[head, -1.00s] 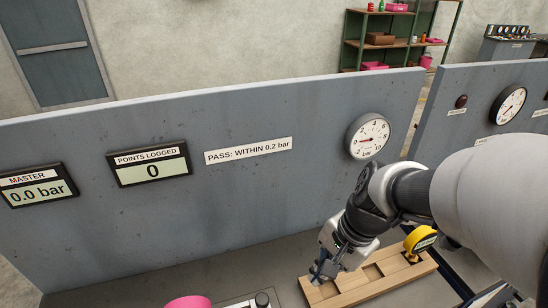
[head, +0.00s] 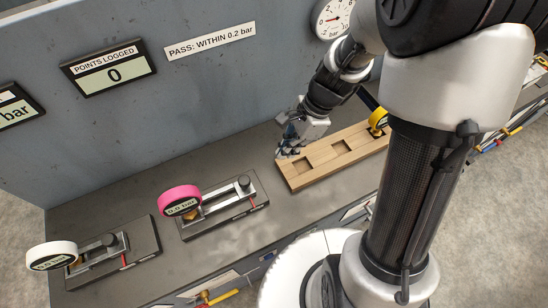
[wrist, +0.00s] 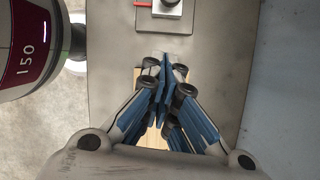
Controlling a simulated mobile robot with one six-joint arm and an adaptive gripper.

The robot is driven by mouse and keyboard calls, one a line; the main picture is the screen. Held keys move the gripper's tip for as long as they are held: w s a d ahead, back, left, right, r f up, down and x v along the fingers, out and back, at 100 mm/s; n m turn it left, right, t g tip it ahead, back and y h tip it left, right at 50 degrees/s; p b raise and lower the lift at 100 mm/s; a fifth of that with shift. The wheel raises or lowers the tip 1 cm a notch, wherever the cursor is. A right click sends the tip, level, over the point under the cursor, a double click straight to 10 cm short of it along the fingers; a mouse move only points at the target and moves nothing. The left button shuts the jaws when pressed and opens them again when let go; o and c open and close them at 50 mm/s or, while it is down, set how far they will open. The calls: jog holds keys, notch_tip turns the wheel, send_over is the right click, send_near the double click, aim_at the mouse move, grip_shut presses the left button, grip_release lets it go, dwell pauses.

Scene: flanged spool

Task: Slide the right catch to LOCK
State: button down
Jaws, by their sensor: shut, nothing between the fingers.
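The right fixture's dark base plate (head: 228,222) lies on the bench with a pink-ringed gauge (head: 180,200) at its left end. Its catch appears to be the dark round knob (head: 244,182) near the plate's right end, on a pale slide with a red mark below. A LOCK label is too small to read. My gripper (head: 287,151) is shut and empty, beside the left end of the wooden rack, right of the knob and apart from it. In the wrist view my blue fingers (wrist: 165,80) are together; a pale block with a dark knob (wrist: 171,3) shows at the top edge.
A similar left fixture (head: 115,268) carries a white-ringed gauge (head: 50,256). A grey panel (head: 150,115) stands behind. Bare bench lies between rack and right fixture.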

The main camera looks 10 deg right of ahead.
aim_at(243, 183)
jog(key=a+f+b, duration=0.4)
jog(key=a+f, duration=0.3)
jog(key=f, duration=0.1)
jog(key=shift+s+f, duration=0.3)
jog(key=shift+s, duration=0.15)
jog(key=shift+a, duration=0.15)
jog(key=a, duration=0.1)
jog(key=s+a, duration=0.1)
jog(key=a, duration=0.3)
jog(key=shift+s+a, duration=0.2)
jog(key=shift+s, duration=0.1)
jog(key=shift+d, duration=0.1)
